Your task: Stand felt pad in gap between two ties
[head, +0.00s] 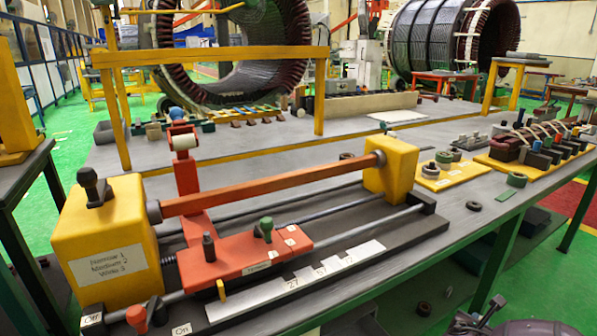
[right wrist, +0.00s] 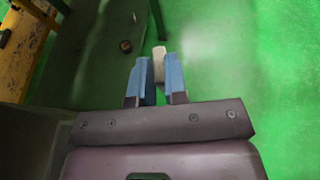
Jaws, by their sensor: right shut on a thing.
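In the right wrist view, my right gripper (right wrist: 160,78) has blue fingers shut on a small pale grey-beige pad (right wrist: 158,62), which looks like the felt pad. It sticks out past the fingertips, over green floor. In the head view, pale bands that look like the ties (head: 545,130) arch over a row of dark blocks on a yellow board (head: 510,170) at the right of the bench. The gaps between them are too small to make out. My left gripper is not in view.
A winding machine with yellow end blocks (head: 108,240) and an orange bar (head: 270,184) fills the bench's left and middle. The bench's right front is mostly clear.

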